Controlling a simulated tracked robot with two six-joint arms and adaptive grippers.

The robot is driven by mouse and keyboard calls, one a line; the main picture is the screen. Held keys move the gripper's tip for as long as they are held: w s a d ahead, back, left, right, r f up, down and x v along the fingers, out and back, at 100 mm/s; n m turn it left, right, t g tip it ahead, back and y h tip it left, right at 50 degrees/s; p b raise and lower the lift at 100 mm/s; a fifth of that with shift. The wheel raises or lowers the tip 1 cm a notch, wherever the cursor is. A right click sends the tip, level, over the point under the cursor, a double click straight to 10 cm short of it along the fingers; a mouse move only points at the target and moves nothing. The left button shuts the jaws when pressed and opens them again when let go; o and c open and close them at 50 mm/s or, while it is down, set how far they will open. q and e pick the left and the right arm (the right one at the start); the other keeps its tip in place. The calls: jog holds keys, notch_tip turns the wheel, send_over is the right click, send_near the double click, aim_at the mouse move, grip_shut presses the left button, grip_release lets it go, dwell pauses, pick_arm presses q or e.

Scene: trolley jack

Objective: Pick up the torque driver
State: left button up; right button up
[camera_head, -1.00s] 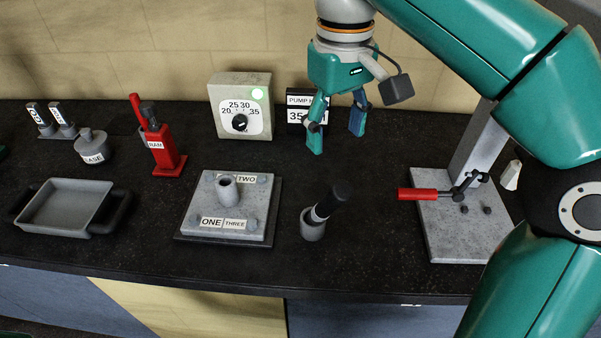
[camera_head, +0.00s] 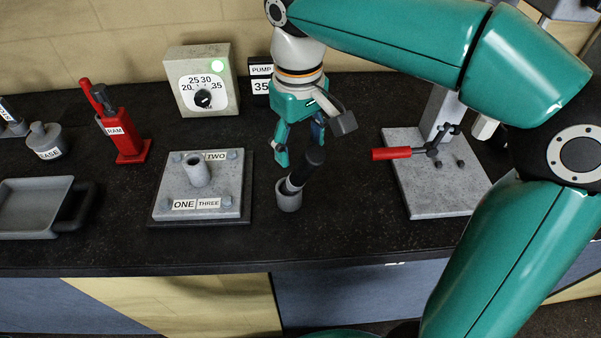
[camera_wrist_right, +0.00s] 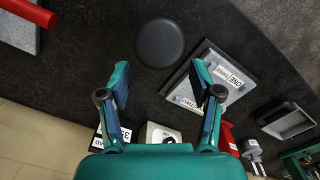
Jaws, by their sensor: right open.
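The torque driver (camera_head: 304,168) has a black handle and stands tilted in a small grey cup (camera_head: 289,197) on the dark bench. In the right wrist view, a round black disc, which looks like the end of the driver's handle (camera_wrist_right: 160,43), lies just beyond the fingertips and centred between them. My right gripper (camera_head: 300,150) is open, empty and pointing down, just behind the handle in the head view. Its two fingers also show in the right wrist view (camera_wrist_right: 160,72). I cannot tell whether they touch the handle. A teal shape at the wrist view's lower right may be my left gripper (camera_wrist_right: 298,160).
A grey plate labelled ONE, TWO, THREE (camera_head: 176,188) lies left of the cup. A dial box (camera_head: 190,101) and a PUMP display (camera_head: 260,88) stand behind. A red-handled fixture (camera_head: 430,200) is right. A red RAM (camera_head: 127,140), grease pot (camera_head: 46,142) and tray (camera_head: 35,205) are left.

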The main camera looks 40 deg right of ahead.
aim_at(300, 176)
jog(key=f, duration=0.4)
jog(key=shift+s, duration=0.35)
jog(key=shift+w+f, duration=0.1)
jog(key=shift+f, duration=0.4)
grip_shut()
jog(key=shift+r, duration=0.1)
